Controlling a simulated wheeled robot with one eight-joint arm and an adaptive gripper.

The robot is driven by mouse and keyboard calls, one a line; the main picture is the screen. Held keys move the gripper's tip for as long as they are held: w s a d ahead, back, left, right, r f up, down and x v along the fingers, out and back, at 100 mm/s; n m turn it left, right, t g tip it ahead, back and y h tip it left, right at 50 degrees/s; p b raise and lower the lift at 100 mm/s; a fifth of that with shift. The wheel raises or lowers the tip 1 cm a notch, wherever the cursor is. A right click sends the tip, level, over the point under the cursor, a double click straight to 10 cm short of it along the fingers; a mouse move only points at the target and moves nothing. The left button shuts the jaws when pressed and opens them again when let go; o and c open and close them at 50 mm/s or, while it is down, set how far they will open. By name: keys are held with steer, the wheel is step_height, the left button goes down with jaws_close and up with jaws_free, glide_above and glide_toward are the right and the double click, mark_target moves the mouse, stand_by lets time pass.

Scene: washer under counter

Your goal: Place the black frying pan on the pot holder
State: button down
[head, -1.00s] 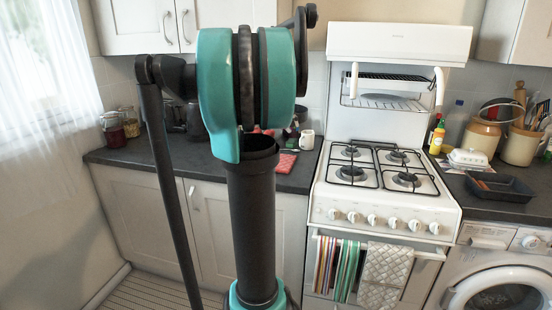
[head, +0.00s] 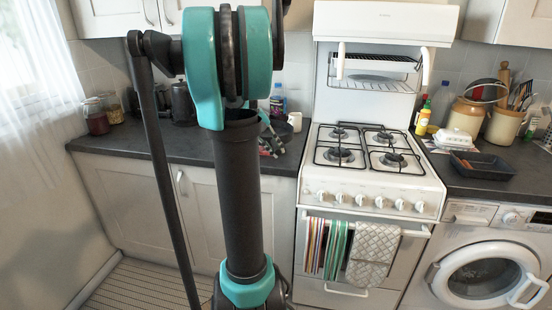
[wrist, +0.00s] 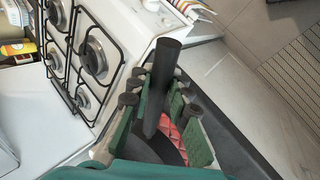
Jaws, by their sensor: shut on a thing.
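The black frying pan (wrist: 167,62) shows in the wrist view mainly by its dark handle, which runs between the fingers of my gripper (wrist: 158,103). My gripper is shut on this handle. In the head view, my gripper (head: 270,145) is over the counter left of the stove, and a dark part of the pan (head: 284,131) shows beside it, partly hidden by my arm. The red quilted pot holder (wrist: 178,132) shows in the wrist view just under and beside the handle. I cannot tell whether the pan touches it.
The white stove (head: 372,180) stands right of my gripper, its burners close by in the wrist view. A white mug (head: 295,121) and a bottle (head: 278,103) stand behind. Jars (head: 97,115) are at the far left.

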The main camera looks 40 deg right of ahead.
steer(key=shift+f, duration=1.8)
steer(key=c, duration=1.4)
jaws_free()
steer(key=v, duration=1.2)
steer(key=s+a+f+n+t+y, duration=0.1)
steer(key=s+a+f, duration=0.3)
steer(key=a+f, duration=0.4)
steer(key=s+a+f+n+t+y, duration=0.2)
steer(key=s+a+f+t+y, duration=0.1)
steer(key=a+f, duration=0.5)
steer(key=s+a+f+n+t+y, duration=0.2)
steer(key=s+a+f, duration=0.3)
steer(key=a+f, duration=0.4)
steer(key=shift+s+a+t, duration=0.15)
steer(key=shift+a+t, duration=0.1)
steer(key=shift+a, duration=0.85)
steer(key=shift+s+a+t, duration=0.2)
steer(key=shift+a+t, duration=0.05)
steer(key=shift+a, duration=0.85)
